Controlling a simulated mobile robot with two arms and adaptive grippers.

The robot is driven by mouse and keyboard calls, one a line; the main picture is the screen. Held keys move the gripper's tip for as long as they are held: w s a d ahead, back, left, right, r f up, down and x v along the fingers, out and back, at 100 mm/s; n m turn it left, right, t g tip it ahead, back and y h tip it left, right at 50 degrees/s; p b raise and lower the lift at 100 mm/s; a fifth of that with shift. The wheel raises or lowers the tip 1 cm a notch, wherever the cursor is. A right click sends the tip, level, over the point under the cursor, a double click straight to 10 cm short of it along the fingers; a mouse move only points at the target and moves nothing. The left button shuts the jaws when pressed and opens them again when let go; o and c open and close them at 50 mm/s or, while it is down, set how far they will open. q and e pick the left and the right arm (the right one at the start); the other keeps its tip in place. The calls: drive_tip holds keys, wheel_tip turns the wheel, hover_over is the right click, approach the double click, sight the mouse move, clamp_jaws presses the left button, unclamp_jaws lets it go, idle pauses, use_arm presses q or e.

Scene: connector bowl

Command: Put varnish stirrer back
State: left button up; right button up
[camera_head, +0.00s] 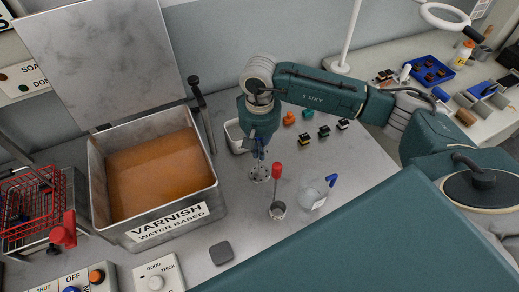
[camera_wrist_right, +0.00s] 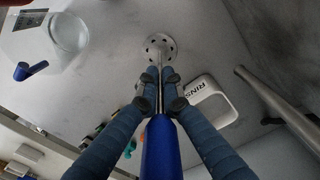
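My right gripper (camera_head: 262,152) points down over the grey bench, right of the varnish tank (camera_head: 160,238). In the right wrist view its fingers (camera_wrist_right: 160,90) are closed around a stirrer with a blue handle (camera_wrist_right: 160,150), a thin metal rod and a round perforated disc (camera_wrist_right: 160,38). The tank is open and holds orange-brown liquid. My left gripper is not in view.
A clear vessel with a blue handle (camera_head: 312,198) stands right of the cup. A white rinse tray (camera_head: 236,138) is behind the gripper, with several small connectors (camera_head: 306,139) to its right. A black-topped rod (camera_head: 203,115) stands beside the tank. A dark pad (camera_head: 221,252) lies in front.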

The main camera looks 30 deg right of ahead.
drive_tip(key=o, duration=0.4)
drive_tip(key=shift+o, duration=0.2)
drive_tip(key=shift+r, duration=0.15)
wheel_tip(320, 180, up, 11)
drive_tip(key=b, duration=0.3)
drive_tip(key=shift+b, duration=0.4)
drive_tip(key=shift+r, duration=0.55)
